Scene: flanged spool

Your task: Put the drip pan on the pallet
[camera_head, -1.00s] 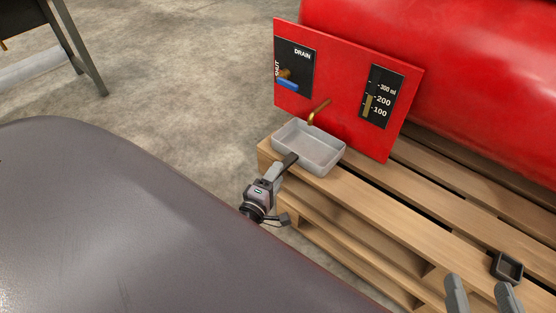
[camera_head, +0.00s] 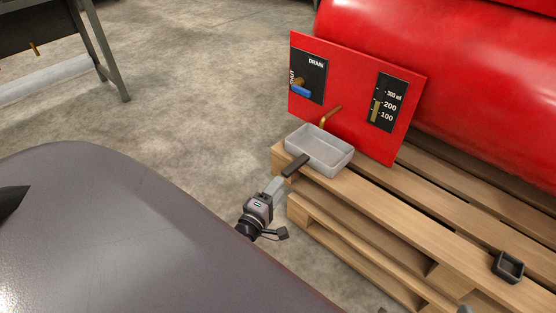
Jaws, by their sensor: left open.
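The drip pan (camera_head: 332,155) is a light grey rectangular tray with a dark handle (camera_head: 295,166). It sits level on the near left corner of the wooden pallet (camera_head: 400,215), below a bent brass spout (camera_head: 331,115). My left gripper (camera_head: 278,186) is open at the outer end of the handle, just in front of the pallet. Whether its fingers still touch the handle I cannot tell. A grey fingertip, likely of my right gripper (camera_head: 464,310), shows at the bottom edge; the rest is out of view.
A red panel (camera_head: 345,75) with a blue drain lever (camera_head: 301,91) by SHUT and a level gauge (camera_head: 386,103) stands behind the pan. A red tank (camera_head: 460,80) lies behind. A small black dish (camera_head: 508,266) sits on the pallet at right.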

